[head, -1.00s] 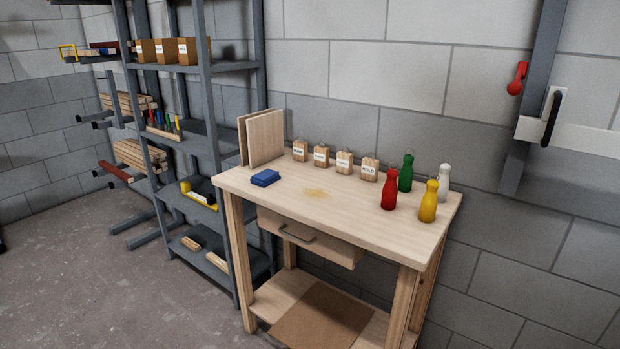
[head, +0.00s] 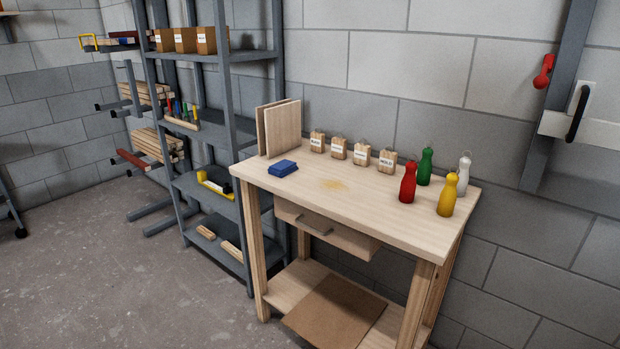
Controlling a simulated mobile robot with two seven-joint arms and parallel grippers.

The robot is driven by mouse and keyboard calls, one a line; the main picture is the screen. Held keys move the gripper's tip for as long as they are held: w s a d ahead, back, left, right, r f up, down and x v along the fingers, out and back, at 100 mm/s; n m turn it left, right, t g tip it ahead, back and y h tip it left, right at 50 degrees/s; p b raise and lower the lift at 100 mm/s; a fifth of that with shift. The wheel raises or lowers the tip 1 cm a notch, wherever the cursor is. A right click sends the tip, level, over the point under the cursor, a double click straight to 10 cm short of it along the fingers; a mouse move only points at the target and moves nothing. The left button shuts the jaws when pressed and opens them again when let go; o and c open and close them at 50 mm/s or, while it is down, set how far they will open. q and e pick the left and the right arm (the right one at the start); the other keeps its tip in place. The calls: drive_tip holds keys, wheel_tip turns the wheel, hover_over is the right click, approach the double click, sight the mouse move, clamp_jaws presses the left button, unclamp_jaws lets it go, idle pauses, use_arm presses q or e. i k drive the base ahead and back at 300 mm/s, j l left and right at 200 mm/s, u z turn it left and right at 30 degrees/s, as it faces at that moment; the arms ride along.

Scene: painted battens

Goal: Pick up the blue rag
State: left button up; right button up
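The blue rag (head: 283,168) lies folded on the left part of the wooden workbench top (head: 375,212), near its left edge. It sits in front of two upright wooden boards (head: 284,130). A yellowish stain (head: 335,185) marks the top to the right of the rag. Neither of my grippers is in the head view.
Several labelled wooden blocks (head: 339,148) stand along the bench's back. Red (head: 408,183), green (head: 425,167), yellow (head: 447,196) and white (head: 463,175) bottles stand at its right end. A grey shelf rack (head: 222,120) stands left of the bench. The floor (head: 110,260) at left is clear.

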sight(284, 168)
drive_tip(key=i+j+z, duration=0.3)
drive_tip(key=i+j, duration=0.15)
drive_tip(key=i+j+z, duration=0.35)
drive_tip(key=i+j, duration=0.15)
drive_tip(key=j, duration=0.1)
